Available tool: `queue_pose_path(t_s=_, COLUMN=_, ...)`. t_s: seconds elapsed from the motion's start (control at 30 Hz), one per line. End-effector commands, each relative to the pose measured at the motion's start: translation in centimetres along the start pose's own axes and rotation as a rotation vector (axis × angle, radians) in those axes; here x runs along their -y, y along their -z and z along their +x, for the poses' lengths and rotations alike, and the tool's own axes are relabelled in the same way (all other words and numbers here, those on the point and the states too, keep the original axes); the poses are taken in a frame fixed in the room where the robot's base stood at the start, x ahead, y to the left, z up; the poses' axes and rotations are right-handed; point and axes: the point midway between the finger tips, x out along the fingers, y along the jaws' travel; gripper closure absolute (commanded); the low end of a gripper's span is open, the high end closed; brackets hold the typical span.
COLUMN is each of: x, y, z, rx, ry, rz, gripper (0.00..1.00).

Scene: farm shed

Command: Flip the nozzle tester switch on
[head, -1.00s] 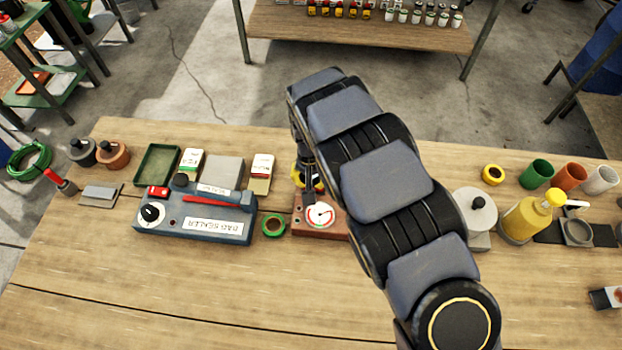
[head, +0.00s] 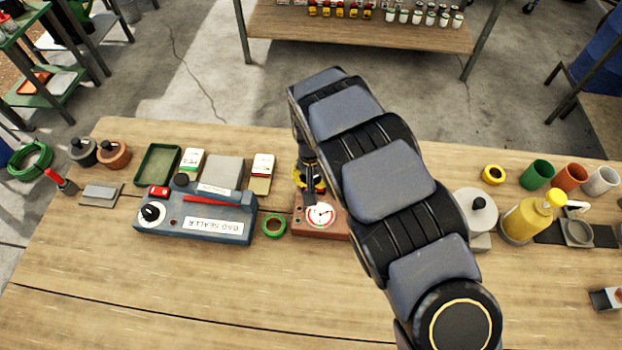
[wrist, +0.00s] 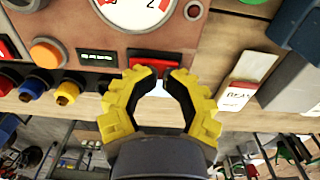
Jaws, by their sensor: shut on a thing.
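The nozzle tester is a brown-red box (head: 335,232) with a round white gauge (head: 321,215), partly hidden behind my arm in the head view. In the wrist view its panel (wrist: 190,40) fills the top, and a red switch (wrist: 156,64) in a dark frame sits at the panel's edge. My gripper (wrist: 159,74) has yellow fingers, with the tips at the red switch, one toward each end. The fingers are closed on the switch with a gap between them further back. The tips partly cover the switch, so its exact tilt is unclear.
A blue bag sealer (head: 200,218) and a green tape roll (head: 273,225) stand left of the tester. A yellow bottle (head: 525,218) stands at right. The front tabletop is clear.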

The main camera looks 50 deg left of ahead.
Motion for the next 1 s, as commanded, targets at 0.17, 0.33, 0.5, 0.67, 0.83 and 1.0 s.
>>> queue_pose_path(t_s=0.17, x=-1.5, y=-0.6, z=0.8, rx=0.021, ry=-0.012, rz=0.003, gripper=1.0)
queue_pose_path(t_s=0.33, x=-2.0, y=-0.6, z=0.8, rx=0.026, ry=-0.017, rz=0.005, gripper=1.0)
queue_pose_path(t_s=0.5, x=-2.0, y=-0.8, z=0.7, rx=0.03, ry=-0.018, rz=0.007, gripper=1.0)
queue_pose_path(t_s=0.67, x=-1.7, y=-0.6, z=-1.0, rx=0.023, ry=-0.013, rz=0.005, gripper=1.0)
queue_pose_path(t_s=0.83, x=-0.9, y=-0.1, z=-4.9, rx=0.002, ry=0.0, rz=0.001, gripper=1.0)
queue_pose_path(t_s=1.0, x=-0.9, y=0.1, z=-9.1, rx=-0.002, ry=0.002, rz=0.001, gripper=1.0)
